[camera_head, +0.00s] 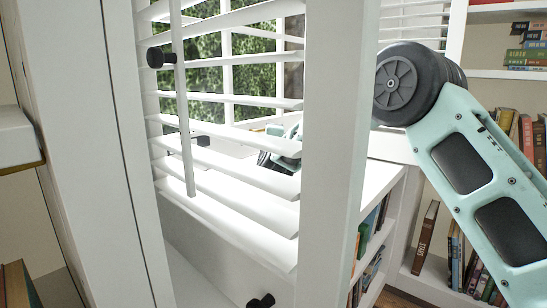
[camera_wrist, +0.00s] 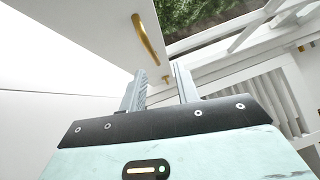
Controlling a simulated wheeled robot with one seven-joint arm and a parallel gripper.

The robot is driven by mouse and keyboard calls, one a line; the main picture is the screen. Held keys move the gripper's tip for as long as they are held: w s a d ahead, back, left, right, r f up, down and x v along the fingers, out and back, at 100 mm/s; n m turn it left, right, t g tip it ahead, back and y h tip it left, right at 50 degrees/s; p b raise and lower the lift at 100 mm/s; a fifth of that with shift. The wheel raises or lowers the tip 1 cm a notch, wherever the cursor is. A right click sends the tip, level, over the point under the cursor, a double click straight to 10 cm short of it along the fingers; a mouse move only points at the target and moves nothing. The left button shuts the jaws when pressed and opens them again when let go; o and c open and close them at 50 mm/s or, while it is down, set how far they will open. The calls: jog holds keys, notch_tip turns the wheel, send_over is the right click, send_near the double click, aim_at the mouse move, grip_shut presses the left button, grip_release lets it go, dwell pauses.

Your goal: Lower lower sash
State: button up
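In the head view, white window bars (camera_head: 227,75) with greenery behind show between the slats of a white shutter. I cannot tell which bars belong to the lower sash. Whether this panel is the sash is unclear. My gripper (camera_wrist: 158,76) is open, its two fingers apart with nothing between them, below the handle in the picture. In the head view it is mostly hidden behind the slats.
The slatted shutter (camera_head: 230,205) with black knobs (camera_head: 155,57) and a white post (camera_head: 335,150) block much of the head view. My mint arm reaches in from the right. Bookshelves (camera_head: 445,275) with books stand at the right. A slatted white surface (camera_wrist: 268,100) is right of my gripper.

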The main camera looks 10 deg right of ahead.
jog(key=s+a+f+b, duration=0.1)
jog(key=s+b, duration=0.5)
jog(key=s, duration=0.6)
jog(key=shift+s+a+f+b, duration=0.3)
jog(key=shift+a+f, duration=0.1)
jog(key=shift+a, duration=0.15)
dwell(0.3)
jog(key=shift+f+b, duration=0.1)
jog(key=shift+b, duration=0.25)
jog(key=r+n+g+p, duration=0.1)
jog(key=p, duration=0.6)
jog(key=w+r+n+g+p, duration=0.1)
jog(key=r+p, duration=0.1)
jog(key=p, duration=0.5)
jog(key=w+r+n+g+p, duration=0.1)
jog(key=r+p, duration=0.1)
jog(key=p, duration=0.6)
jog(key=shift+a, duration=0.25)
jog(key=shift+w+f, duration=0.1)
jog(key=shift+f, duration=0.05)
